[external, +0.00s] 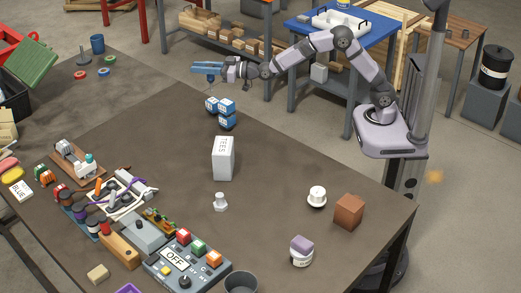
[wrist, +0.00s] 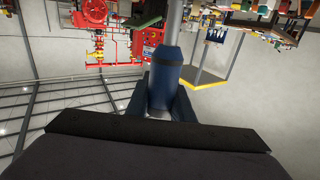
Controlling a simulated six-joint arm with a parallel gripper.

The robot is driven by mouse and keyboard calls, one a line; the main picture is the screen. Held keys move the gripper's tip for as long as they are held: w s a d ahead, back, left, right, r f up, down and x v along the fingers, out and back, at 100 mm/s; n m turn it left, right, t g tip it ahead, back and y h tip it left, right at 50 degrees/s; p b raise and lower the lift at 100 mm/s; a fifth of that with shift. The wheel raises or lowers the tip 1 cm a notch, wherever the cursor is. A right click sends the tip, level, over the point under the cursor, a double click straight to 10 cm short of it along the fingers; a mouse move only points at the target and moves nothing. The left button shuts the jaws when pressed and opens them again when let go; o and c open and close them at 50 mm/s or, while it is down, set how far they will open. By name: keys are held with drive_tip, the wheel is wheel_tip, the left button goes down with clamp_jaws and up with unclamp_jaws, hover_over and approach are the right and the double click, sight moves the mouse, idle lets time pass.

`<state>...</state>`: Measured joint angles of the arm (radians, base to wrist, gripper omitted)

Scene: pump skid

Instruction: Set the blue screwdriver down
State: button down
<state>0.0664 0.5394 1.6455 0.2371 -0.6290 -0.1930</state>
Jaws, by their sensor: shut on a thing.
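The blue screwdriver (wrist: 165,76) is in my gripper (wrist: 162,100). In the wrist view its blue handle stands between the fingers, and its grey shaft runs off the top edge. My gripper also shows in the external view (external: 208,71), small, held sideways in the air above the far edge of the brown table (external: 275,150). The screwdriver is too small to make out clearly there. It is apart from the table top.
A white box (external: 223,158), a white cap (external: 317,196), a brown block (external: 349,211) and a control box (external: 188,262) stand nearer. The table's right middle is mostly clear.

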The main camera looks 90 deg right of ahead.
drive_tip(key=s+d+f+n+y+p, duration=0.25)
drive_tip(key=s+f+p, duration=0.2)
drive_tip(key=s, duration=0.45)
drive_tip(key=s+a+f+n+g+y, duration=0.1)
drive_tip(key=s+a+n+y, duration=0.2)
drive_tip(key=s+a+y, duration=0.3)
drive_tip(key=s+a+f+n+g+y+b, duration=0.1)
drive_tip(key=s+a+n+y, duration=0.3)
drive_tip(key=a, duration=0.9)
drive_tip(key=s+g+y, duration=0.1)
drive_tip(key=s+y, duration=0.1)
drive_tip(key=s, duration=0.1)
drive_tip(key=shift+n, duration=0.25)
drive_tip(key=shift+w+f, duration=0.1)
drive_tip(key=shift+f, duration=2.8)
drive_tip(key=shift+f, duration=2.05)
